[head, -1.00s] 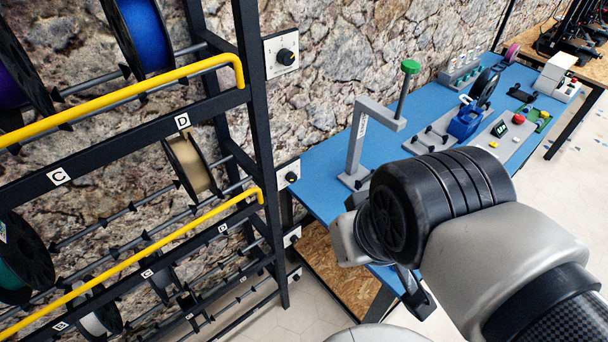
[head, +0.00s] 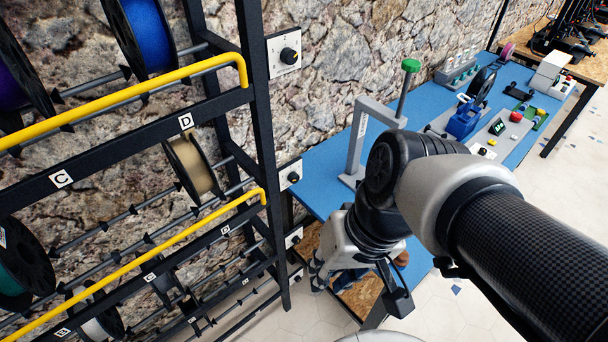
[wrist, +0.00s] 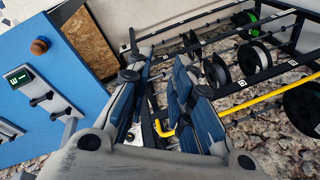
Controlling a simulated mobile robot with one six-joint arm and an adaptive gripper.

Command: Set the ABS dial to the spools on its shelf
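A black rack carries spools on several shelves, with a dial plate beside each shelf on its right post. The dials show in the head view: top dial (head: 289,55), second dial (head: 293,177), third dial (head: 294,239) and a low dial (head: 297,274). I cannot read which one is ABS. Spools include a blue spool (head: 147,35), a tan spool (head: 193,167) and a teal spool (head: 14,262). My gripper (head: 318,274) is close to the lower dials at the rack's right end. In the wrist view my gripper (wrist: 160,72) has its fingers apart, with nothing visibly held.
Yellow rails (head: 120,105) run along the rack's front. A blue workbench (head: 330,140) with a grey stand (head: 357,150) and small devices stands to the right of the rack. The stone wall is close behind.

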